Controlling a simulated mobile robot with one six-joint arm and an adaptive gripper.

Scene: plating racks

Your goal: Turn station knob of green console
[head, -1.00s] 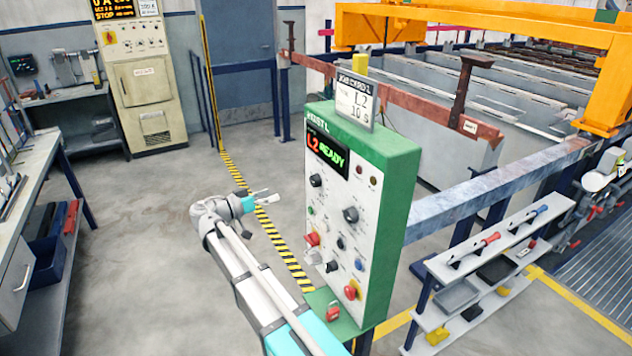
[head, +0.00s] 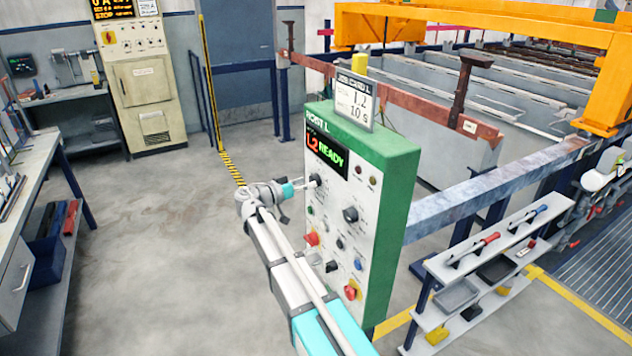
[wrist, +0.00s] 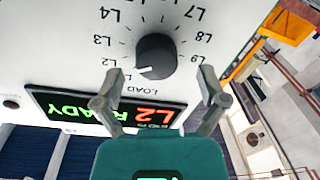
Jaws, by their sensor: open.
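The green console (head: 400,200) stands right of centre in the head view, with a white panel of knobs and buttons. Its display (head: 327,156) reads "L2 READY". The station knob (wrist: 156,55) is black and round, ringed by labels such as LOAD, L2, L3, L4, L7, L8 and L9. Its white mark points to the lower left in the wrist view, near L2. My gripper (wrist: 160,76) is open, its fingers apart with the knob ahead between them; contact cannot be told. In the head view my gripper (head: 303,186) is at the panel's upper left and partly covers the knob area.
Other knobs and red buttons (head: 350,291) sit lower on the panel. A small shelf rack (head: 490,270) with tools stands to the right, beside a steel rail (head: 490,190). A workbench (head: 25,220) is at the left. The floor between is clear.

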